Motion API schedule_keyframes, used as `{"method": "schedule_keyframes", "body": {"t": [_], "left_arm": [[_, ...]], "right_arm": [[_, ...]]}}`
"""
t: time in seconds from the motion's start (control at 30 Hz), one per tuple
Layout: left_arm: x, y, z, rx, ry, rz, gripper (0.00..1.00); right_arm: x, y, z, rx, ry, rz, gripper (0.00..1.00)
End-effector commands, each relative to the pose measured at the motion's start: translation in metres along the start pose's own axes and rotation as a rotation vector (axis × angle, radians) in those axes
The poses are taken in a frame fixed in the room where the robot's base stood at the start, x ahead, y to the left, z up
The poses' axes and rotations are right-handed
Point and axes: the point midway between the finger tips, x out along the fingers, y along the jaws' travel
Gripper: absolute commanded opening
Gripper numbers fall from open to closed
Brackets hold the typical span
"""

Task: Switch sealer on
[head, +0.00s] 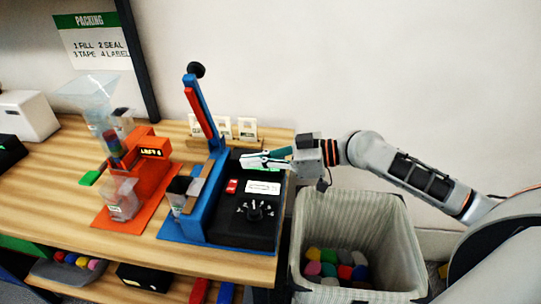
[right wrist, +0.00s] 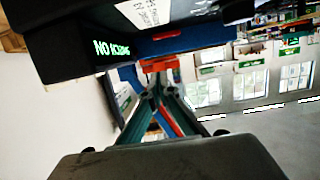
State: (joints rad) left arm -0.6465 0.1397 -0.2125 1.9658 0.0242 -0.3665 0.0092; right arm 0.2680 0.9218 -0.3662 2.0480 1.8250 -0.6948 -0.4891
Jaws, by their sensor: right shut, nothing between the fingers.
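The sealer (head: 248,222) is a black box with a blue frame and a tall blue and red lever arm (head: 203,112) with a black knob. A small red switch (head: 232,186) sits on its top, beside a white label and a black dial (head: 255,209). My right gripper (head: 250,160) is shut and empty, over the back of the box, its fingers pointing left. I cannot tell whether it touches. In the right wrist view the shut fingers (right wrist: 160,92) show below a dark box with a green lit display (right wrist: 112,48). My left gripper is out of view.
An orange filling device (head: 150,178) with a clear funnel stands left of the sealer on the wooden table (head: 65,180). A bin (head: 400,235) with several coloured pieces stands right of the table. White cards (head: 247,128) stand behind the sealer.

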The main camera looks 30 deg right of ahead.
Motion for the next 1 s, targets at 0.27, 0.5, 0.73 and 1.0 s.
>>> {"method": "schedule_keyframes", "body": {"t": [0.27, 0.5, 0.73, 1.0], "left_arm": [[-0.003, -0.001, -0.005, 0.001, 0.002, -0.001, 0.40], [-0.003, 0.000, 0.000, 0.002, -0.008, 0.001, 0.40], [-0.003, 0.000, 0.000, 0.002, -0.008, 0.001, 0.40], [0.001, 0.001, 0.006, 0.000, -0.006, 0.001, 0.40]], "right_arm": [[0.031, 0.000, 0.021, 0.004, -0.001, 0.001, 0.00], [0.035, 0.000, 0.038, 0.002, -0.001, 0.001, 0.00], [0.035, 0.000, 0.040, 0.000, -0.001, 0.001, 0.00], [0.037, 0.002, 0.046, 0.039, -0.001, -0.009, 0.00]]}}
